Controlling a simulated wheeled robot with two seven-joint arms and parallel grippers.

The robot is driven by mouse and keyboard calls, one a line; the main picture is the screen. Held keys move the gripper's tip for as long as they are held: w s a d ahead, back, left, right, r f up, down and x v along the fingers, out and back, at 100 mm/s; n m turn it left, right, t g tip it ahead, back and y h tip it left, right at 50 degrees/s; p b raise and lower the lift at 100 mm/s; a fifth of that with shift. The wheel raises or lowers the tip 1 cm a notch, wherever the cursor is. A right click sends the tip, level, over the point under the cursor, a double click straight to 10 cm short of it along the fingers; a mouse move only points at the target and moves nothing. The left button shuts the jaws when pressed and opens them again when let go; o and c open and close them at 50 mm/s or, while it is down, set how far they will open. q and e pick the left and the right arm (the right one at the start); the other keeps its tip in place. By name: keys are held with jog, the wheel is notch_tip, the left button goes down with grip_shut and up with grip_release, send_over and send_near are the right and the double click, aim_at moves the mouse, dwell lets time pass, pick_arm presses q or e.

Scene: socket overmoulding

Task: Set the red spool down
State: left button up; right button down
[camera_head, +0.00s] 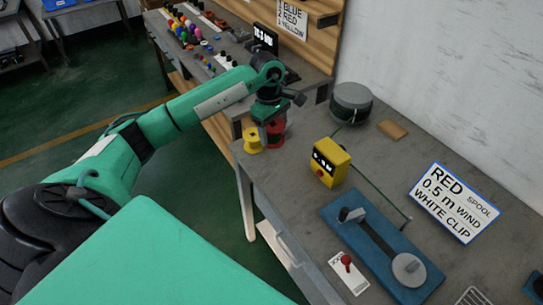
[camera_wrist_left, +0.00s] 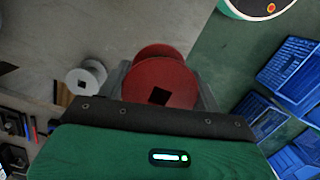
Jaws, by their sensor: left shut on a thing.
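The red spool (camera_head: 277,132) is between the fingers of my left gripper (camera_head: 270,115), at the left end of the grey workbench (camera_head: 300,205). In the left wrist view the red spool (camera_wrist_left: 165,82) fills the gap between the fingers, its square hole facing the camera. My left gripper is shut on it. I cannot tell whether the spool touches the bench top. A yellow spool (camera_head: 252,140) stands just left of it. My right gripper is not in view.
A yellow box with a display (camera_head: 328,162), a grey drum (camera_head: 351,102) and a blue winding fixture (camera_head: 380,245) stand on the bench. A sign (camera_head: 455,203) reads RED spool, 0.5 m wind, white clip. Blue crates (camera_wrist_left: 290,70) show at right in the wrist view.

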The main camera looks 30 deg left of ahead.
pick_arm(q)
notch_tip(320, 180, down, 9)
jog(key=shift+p, duration=0.9)
jog(key=shift+f, duration=0.55)
notch_tip(320, 180, down, 4)
jog(key=shift+r+p, duration=0.1)
jog(key=shift+p, duration=0.45)
jog(key=o, duration=0.6)
jog(key=shift+b, duration=0.3)
jog(key=shift+c, duration=0.2)
jog(key=o, duration=0.4)
jog(key=shift+o, duration=0.2)
